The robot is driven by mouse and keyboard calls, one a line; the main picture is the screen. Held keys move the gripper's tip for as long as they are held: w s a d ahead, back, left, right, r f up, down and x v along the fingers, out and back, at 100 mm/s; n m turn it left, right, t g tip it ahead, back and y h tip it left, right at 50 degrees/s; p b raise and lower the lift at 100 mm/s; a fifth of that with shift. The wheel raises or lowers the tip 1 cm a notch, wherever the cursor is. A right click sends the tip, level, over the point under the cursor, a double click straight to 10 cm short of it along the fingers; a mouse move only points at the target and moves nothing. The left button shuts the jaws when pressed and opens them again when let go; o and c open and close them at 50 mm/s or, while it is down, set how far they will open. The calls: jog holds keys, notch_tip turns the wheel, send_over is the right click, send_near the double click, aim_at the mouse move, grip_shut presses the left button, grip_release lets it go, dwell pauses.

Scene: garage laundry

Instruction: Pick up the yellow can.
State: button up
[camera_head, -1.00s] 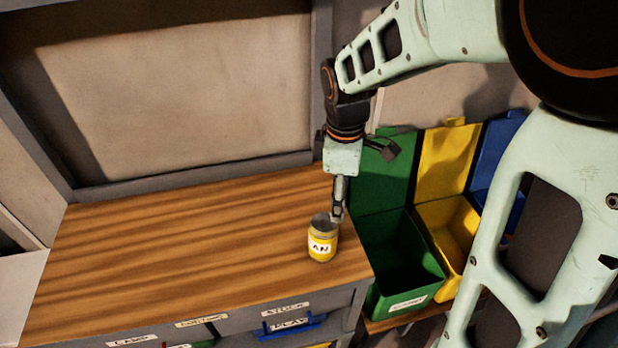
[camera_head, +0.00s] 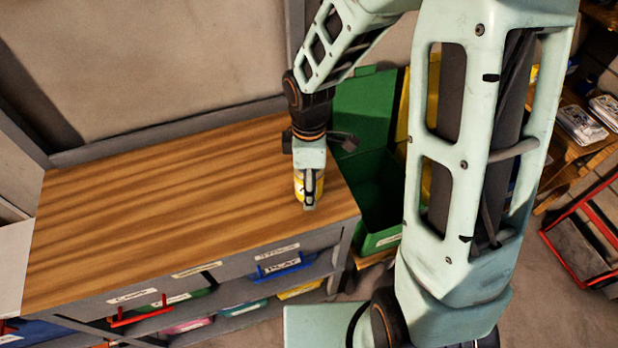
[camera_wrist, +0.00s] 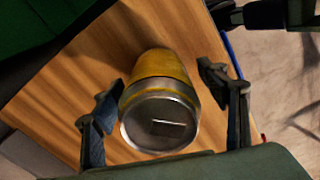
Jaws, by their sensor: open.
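The yellow can (camera_head: 298,188) stands on the wooden bench top near its right front corner, partly hidden behind my gripper in the head view. In the wrist view the can (camera_wrist: 162,68) shows its yellow side and its grey metal end with a dark rectangular mark. My gripper (camera_head: 309,205) points down at the can. In the wrist view my gripper (camera_wrist: 158,95) is open, with one finger on each side of the can and a visible gap on the right; contact on the left is hard to tell.
The wooden bench top (camera_head: 150,215) is otherwise clear. A green bin (camera_head: 378,205) stands just right of the bench, with a yellow bin partly hidden behind my arm. Labelled drawers and trays (camera_head: 280,264) are under the bench front. A wall panel (camera_head: 150,60) rises behind.

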jog(key=shift+f, duration=0.8)
jog(key=shift+c, duration=0.3)
jog(key=c, duration=0.9)
jog(key=shift+w+r, duration=0.1)
jog(key=shift+r, duration=0.05)
